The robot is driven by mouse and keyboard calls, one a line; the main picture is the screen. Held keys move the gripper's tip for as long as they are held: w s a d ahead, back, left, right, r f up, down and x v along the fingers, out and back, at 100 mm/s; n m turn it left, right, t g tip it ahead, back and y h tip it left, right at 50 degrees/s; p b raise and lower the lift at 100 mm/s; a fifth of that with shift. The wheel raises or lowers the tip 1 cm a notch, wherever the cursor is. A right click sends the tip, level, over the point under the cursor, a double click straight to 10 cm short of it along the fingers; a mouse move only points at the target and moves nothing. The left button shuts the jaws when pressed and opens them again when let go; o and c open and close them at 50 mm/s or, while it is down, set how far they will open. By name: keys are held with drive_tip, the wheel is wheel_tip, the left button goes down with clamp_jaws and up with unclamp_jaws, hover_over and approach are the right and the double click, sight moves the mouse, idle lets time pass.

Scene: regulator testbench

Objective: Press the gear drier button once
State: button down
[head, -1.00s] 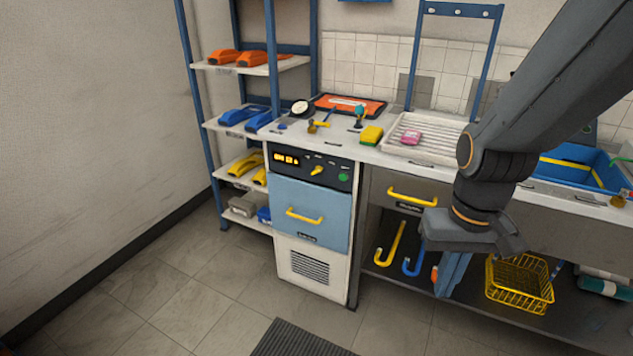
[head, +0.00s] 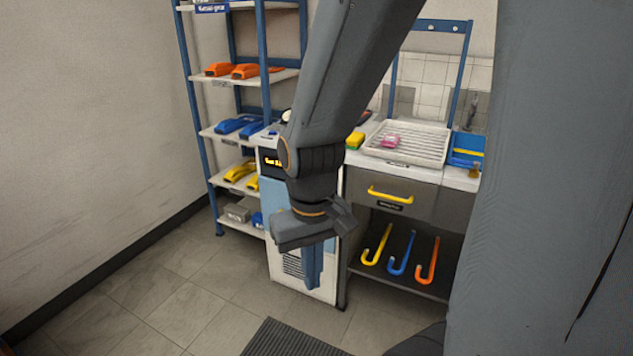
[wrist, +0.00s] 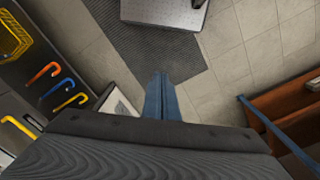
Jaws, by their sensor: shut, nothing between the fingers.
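The gear drier (head: 272,196) is the white cabinet with a light blue door below the counter, left of the grey drawer. My arm hangs in front of most of it in the head view. A strip of its dark panel with a lit display (head: 271,163) shows left of my arm. The button is hidden behind my arm now. My gripper (head: 312,285) is shut and empty, pointing down in front of the drier's lower part. In the wrist view its blue fingers (wrist: 161,95) are together above the floor, touching nothing.
A blue-framed shelf (head: 205,130) with orange, blue and yellow items stands left of the drier. A dark mat (head: 290,338) lies on open floor. A brown bench (wrist: 290,110) shows in the wrist view.

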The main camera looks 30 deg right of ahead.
drive_tip(key=shift+w, duration=0.1)
drive_tip(key=w+d+f+n+t+b, duration=0.3)
drive_tip(key=w+d+f+t+b, duration=0.1)
drive_tip(key=w, duration=0.9)
drive_tip(key=w+d+f+n+t+h+b, duration=0.1)
drive_tip(key=w+d+f+t, duration=0.4)
drive_tip(key=w, duration=0.9)
drive_tip(key=w+d+f+n+t+b, duration=0.4)
drive_tip(key=w+d+t+b, duration=0.2)
drive_tip(key=w+d, duration=0.5)
drive_tip(key=shift+w+f+n+t+h+b, duration=0.15)
drive_tip(key=shift+w+n+t+h+b, duration=0.2)
drive_tip(key=shift+w+t, duration=0.85)
drive_tip(key=shift+w, duration=0.2)
drive_tip(key=w+d+b, duration=0.2)
drive_tip(key=w+d, duration=0.3)
drive_tip(key=d, duration=0.1)
drive_tip(key=shift+d, duration=0.4)
drive_tip(key=shift+w+d, duration=0.15)
drive_tip(key=shift+w, duration=0.05)
